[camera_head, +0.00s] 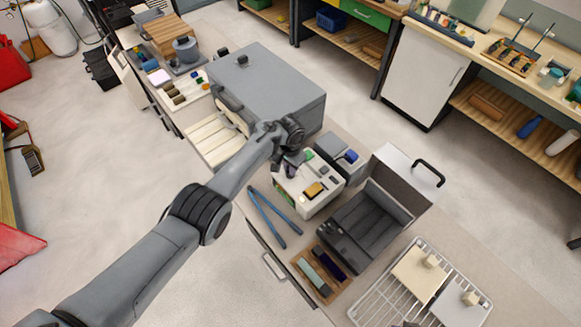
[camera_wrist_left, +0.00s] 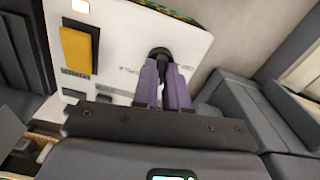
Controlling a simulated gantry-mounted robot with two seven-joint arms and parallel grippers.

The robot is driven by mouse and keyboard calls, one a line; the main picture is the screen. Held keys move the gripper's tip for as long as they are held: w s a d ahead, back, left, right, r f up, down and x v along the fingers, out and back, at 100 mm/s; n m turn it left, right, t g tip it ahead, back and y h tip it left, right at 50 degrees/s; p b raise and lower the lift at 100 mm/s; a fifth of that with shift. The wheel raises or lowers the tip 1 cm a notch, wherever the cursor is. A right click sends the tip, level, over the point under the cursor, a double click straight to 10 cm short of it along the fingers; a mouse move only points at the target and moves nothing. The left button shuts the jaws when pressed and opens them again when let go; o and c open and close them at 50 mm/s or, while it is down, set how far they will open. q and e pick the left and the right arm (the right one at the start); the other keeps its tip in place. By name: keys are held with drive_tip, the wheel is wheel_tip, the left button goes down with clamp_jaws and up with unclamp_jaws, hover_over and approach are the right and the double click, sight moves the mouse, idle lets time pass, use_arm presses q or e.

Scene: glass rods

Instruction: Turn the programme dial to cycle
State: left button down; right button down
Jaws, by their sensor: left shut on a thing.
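The programme dial (camera_wrist_left: 160,54) is a dark round knob on the face of a white control panel (camera_wrist_left: 118,62) in the left wrist view. My left gripper (camera_wrist_left: 164,78) has its two purple-grey fingers shut on the dial. In the head view, my left gripper (camera_head: 287,168) is at the upper left part of the white control box (camera_head: 297,203), and the dial is hidden there. The panel has an orange rocker (camera_wrist_left: 77,50) and a small lit square. The small markings around the dial are too blurred to read. My right gripper does not show.
A grey box-shaped machine (camera_head: 275,80) stands behind the control box. A dark open-lidded unit (camera_head: 365,222) is to its right, blue-handled pliers (camera_head: 270,218) to its left. A wire rack (camera_head: 372,303) with pale blocks is at the front right.

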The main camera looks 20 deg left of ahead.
use_arm(q)
drive_tip(key=m+b, duration=0.1)
drive_tip(key=m, duration=0.4)
drive_tip(key=shift+m, duration=0.3)
drive_tip(key=m+b, duration=0.1)
drive_tip(key=m, duration=0.4)
drive_tip(key=shift+b, duration=0.3)
drive_tip(key=c, duration=1.2)
unclamp_jaws()
drive_tip(key=shift+o, duration=0.2)
drive_tip(key=shift+r, duration=0.1)
wheel_tip(320, 180, up, 11)
drive_tip(key=p, duration=0.3)
drive_tip(key=shift+f, duration=0.2)
